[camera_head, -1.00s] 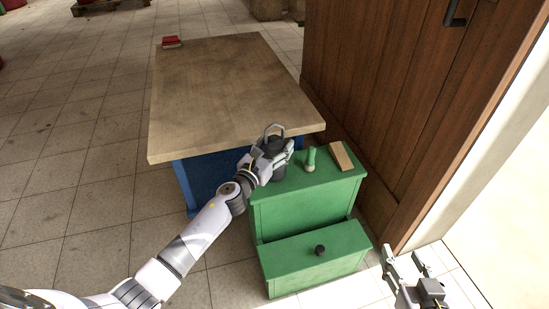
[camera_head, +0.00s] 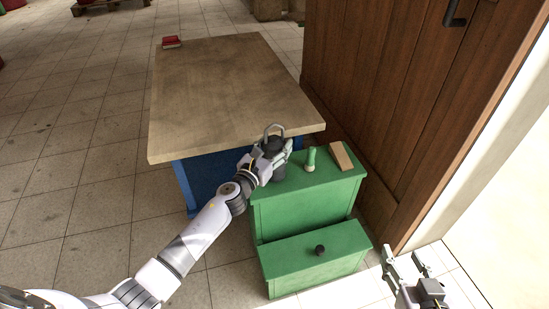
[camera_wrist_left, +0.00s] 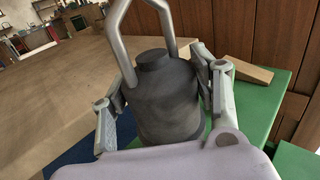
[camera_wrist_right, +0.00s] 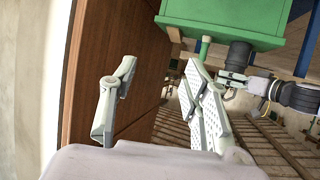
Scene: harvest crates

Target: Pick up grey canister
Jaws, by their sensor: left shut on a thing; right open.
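The grey canister (camera_wrist_left: 166,95) is a dark grey cylinder with a metal loop handle. It stands upright at the left side of the green cabinet's top, and it also shows in the head view (camera_head: 273,145). My left gripper (camera_head: 277,160) has its fingers on both sides of the canister and is shut on it; in the left wrist view its fingers (camera_wrist_left: 160,105) flank the body. The canister's base is hidden there. My right gripper (camera_head: 405,258) is open and empty at the lower right, and its spread fingers show in the right wrist view (camera_wrist_right: 160,100).
The green cabinet (camera_head: 300,210) has its lower drawer (camera_head: 290,265) pulled out. A green-and-white bottle (camera_head: 310,160) and a wooden block (camera_head: 341,156) stand on its top. A wooden table (camera_head: 230,90) with a red item (camera_head: 171,42) stands behind. A brown wooden door (camera_head: 400,90) is close on the right.

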